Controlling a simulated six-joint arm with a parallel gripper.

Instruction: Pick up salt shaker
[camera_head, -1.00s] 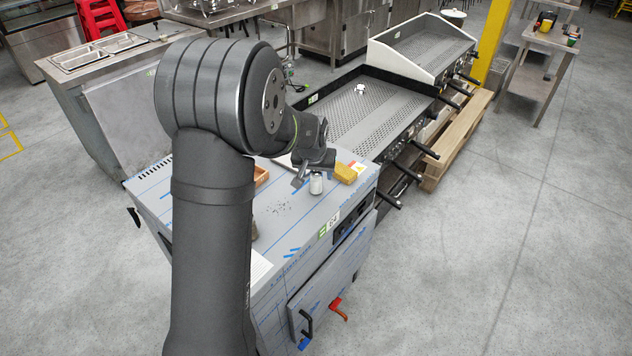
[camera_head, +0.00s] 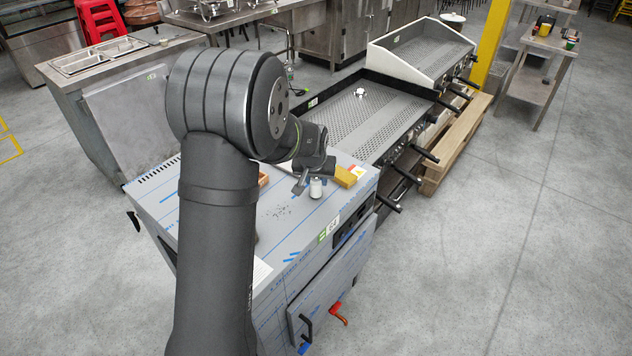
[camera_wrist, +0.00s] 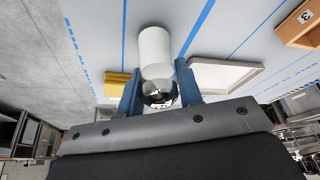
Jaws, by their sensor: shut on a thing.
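The salt shaker is a small white cylinder with a shiny metal top. In the head view the salt shaker (camera_head: 316,188) is at my gripper's tip, over the film-covered steel worktop (camera_head: 300,225). In the wrist view the salt shaker (camera_wrist: 155,55) has its metal top between the two blue-grey fingers. My gripper (camera_wrist: 160,92) is shut on that top, and it also shows in the head view (camera_head: 306,184). Whether the shaker's base touches the worktop cannot be told.
A yellow block (camera_head: 345,178) lies right beside the shaker; it also shows in the wrist view (camera_wrist: 117,85). A shallow white tray (camera_wrist: 222,76) and a numbered wooden box (camera_wrist: 298,25) lie on the other side. The worktop's front part is mostly clear.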

